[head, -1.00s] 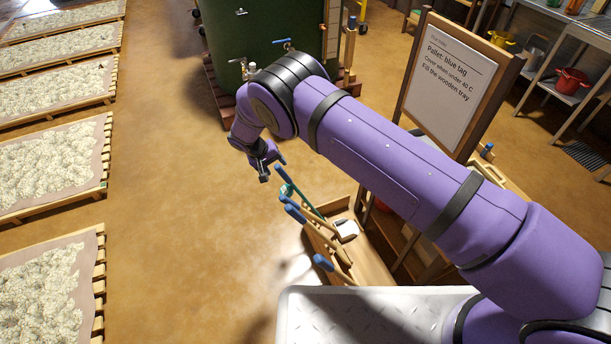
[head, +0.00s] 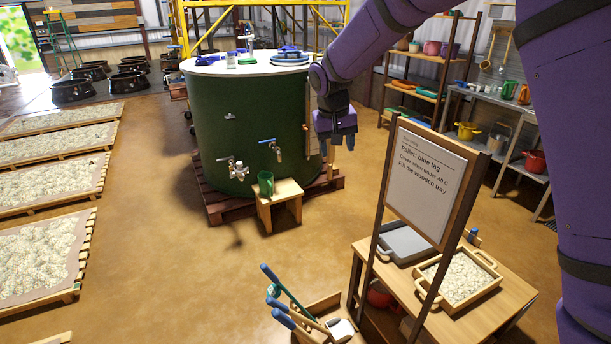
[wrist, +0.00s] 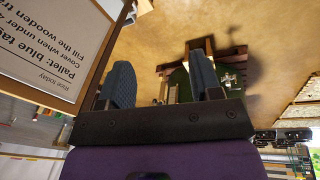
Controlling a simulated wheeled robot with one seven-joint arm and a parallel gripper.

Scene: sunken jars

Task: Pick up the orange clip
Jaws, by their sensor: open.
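I cannot make out an orange clip in either view. My gripper (head: 337,142) is raised in front of the right side of the green vat (head: 240,125) in the head view. In the wrist view my gripper (wrist: 160,82) shows two dark ribbed fingers standing wide apart, with nothing held between them. The vat shows upside down beyond the fingers there, partly hidden by them.
A sign board (head: 428,180) stands over a wooden table (head: 510,300) with a grey tray (head: 405,243) and a filled wooden tray (head: 462,277). A small stool (head: 279,207) stands before the vat. A tool box (head: 328,318) is at the bottom. Floor at left-centre is clear.

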